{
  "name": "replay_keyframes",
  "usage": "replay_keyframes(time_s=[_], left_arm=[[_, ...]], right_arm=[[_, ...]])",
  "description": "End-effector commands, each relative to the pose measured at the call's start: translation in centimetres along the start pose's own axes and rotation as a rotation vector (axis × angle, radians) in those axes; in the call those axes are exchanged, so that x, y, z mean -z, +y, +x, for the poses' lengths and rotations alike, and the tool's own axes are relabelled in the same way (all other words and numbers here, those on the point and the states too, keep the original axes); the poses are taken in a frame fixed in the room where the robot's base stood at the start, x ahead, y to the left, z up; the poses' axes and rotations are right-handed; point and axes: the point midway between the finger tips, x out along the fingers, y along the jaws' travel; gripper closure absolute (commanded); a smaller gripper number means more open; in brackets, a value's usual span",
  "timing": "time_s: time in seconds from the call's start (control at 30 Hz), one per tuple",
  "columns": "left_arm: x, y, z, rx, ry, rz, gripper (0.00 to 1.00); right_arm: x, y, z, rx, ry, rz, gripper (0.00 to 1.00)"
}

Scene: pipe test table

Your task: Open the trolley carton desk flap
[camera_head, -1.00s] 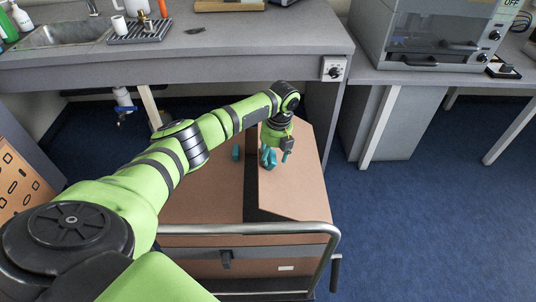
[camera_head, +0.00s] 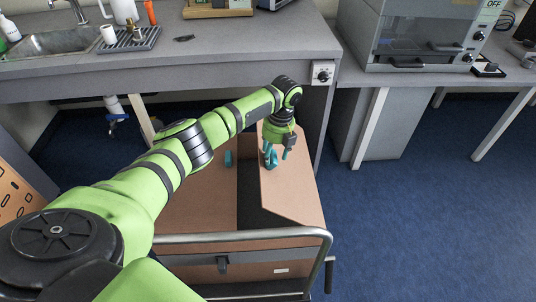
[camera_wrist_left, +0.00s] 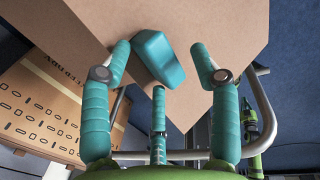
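A brown carton (camera_head: 195,200) with two top flaps sits on the trolley, whose grey rail (camera_head: 240,236) shows at the front. The right flap (camera_head: 290,195) stands apart from the left one, with a dark gap (camera_head: 249,200) between them. A teal handle (camera_head: 270,159) is on the right flap, and a second teal handle (camera_head: 228,159) is on the left flap. My left gripper (camera_head: 279,151) is at the right flap's handle. In the left wrist view its fingers (camera_wrist_left: 160,65) are spread around the handle (camera_wrist_left: 158,58), with visible space on both sides. My right gripper is not in view.
A grey bench (camera_head: 215,50) with a sink stands behind the trolley. An oven-like device (camera_head: 420,35) stands on the bench at right. A panel with printed markings (camera_head: 20,190) is at far left. Blue floor (camera_head: 420,220) is clear on the right.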

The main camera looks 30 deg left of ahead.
Motion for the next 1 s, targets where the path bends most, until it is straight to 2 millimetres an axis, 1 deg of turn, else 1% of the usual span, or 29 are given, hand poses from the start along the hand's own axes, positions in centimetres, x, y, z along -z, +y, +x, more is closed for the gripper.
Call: replay_keyframes(time_s=[0.03, 0.43, 0.77, 0.93, 1.0], left_arm=[[0.1, -0.3, -0.6, 0.003, 0.000, 0.002, 0.41], [0.0, -1.3, -2.8, -0.001, 0.001, 0.000, 0.41], [0.0, -1.4, -3.0, -0.003, 0.001, -0.001, 0.41], [0.0, -1.3, -3.2, -0.004, 0.002, 0.000, 0.41], [0.0, -1.3, -3.0, -0.005, 0.001, 0.000, 0.41]], right_arm=[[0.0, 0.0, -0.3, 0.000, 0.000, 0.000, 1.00], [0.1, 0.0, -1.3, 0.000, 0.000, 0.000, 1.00], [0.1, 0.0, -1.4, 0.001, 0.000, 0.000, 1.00], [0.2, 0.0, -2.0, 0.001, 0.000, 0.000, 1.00], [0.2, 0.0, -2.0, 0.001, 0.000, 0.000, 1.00]])
